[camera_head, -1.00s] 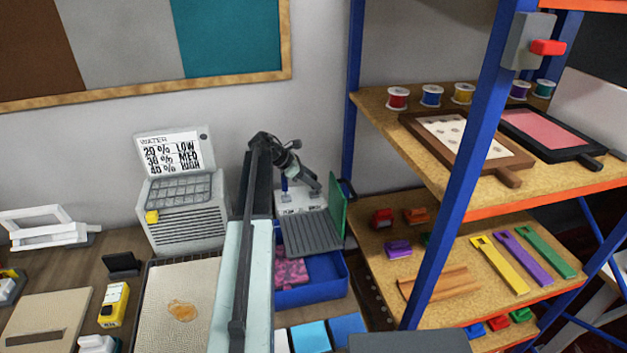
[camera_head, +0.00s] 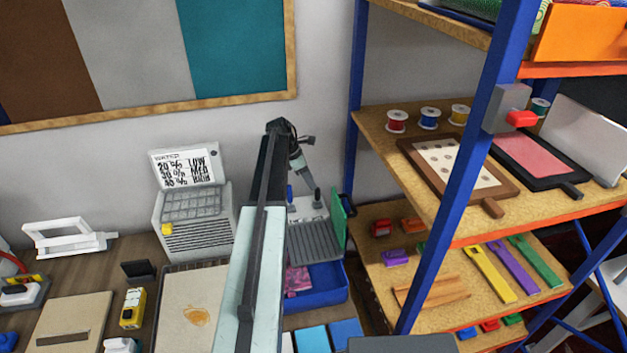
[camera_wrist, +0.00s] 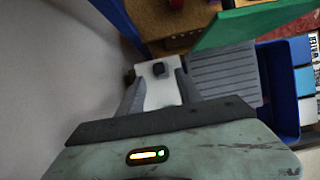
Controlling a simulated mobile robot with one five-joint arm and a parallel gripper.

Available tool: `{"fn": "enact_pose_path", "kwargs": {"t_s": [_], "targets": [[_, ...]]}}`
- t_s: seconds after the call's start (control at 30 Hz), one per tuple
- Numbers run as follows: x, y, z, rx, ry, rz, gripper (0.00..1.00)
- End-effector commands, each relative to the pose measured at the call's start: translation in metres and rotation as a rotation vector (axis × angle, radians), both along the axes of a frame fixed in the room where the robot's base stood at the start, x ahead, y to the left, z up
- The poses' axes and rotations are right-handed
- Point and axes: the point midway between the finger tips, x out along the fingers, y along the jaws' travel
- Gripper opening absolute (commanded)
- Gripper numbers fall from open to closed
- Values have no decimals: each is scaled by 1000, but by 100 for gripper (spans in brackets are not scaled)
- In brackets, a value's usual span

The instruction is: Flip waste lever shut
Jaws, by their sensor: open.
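A white block (camera_head: 303,214) with a small blue upright part (camera_head: 290,193) stands behind a grey ribbed plate (camera_head: 314,241), beside a green panel (camera_head: 338,222). I cannot tell for sure which part is the waste lever. My gripper (camera_head: 314,197) hangs just above or in front of the white block in the head view. In the wrist view, my gripper (camera_wrist: 158,88) is open, its fingers on either side of the white block (camera_wrist: 160,94), with a dark knob (camera_wrist: 158,69) ahead between the tips. Contact is not clear. The green panel (camera_wrist: 250,22) is close on the right.
A blue bin (camera_head: 322,290) with pink scraps is under the ribbed plate. A shelf rack with a blue post (camera_head: 455,200) stands close on the right; a grey box with a red handle (camera_head: 522,118) is on it. A grey machine (camera_head: 190,225) stands left.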

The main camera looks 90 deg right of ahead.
Motion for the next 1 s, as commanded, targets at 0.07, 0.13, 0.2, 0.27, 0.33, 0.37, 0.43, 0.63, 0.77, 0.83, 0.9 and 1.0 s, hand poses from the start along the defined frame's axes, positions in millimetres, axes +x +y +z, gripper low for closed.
{"fn": "enact_pose_path", "kwargs": {"t_s": [0.07, 0.13, 0.2, 0.27, 0.33, 0.37, 0.43, 0.63, 0.77, 0.83, 0.9, 1.0], "targets": [[-1, -1, 5, 4, -37, 1, 42], [-1, -1, 1, 4, -40, 2, 42], [-1, -1, -3, 5, -39, 2, 42], [-3, -1, -8, 5, -38, 2, 42], [-5, -2, -16, 5, -37, 2, 42], [-7, -2, -21, 4, -37, 1, 42], [-10, -3, -33, 4, -37, 1, 42], [-24, -5, -66, 4, -36, 2, 42], [-29, -6, -74, 5, -36, 3, 42], [-29, -6, -73, 5, -36, 3, 42], [-29, -6, -72, 5, -36, 4, 42], [-28, -6, -71, 5, -36, 4, 39]]}}
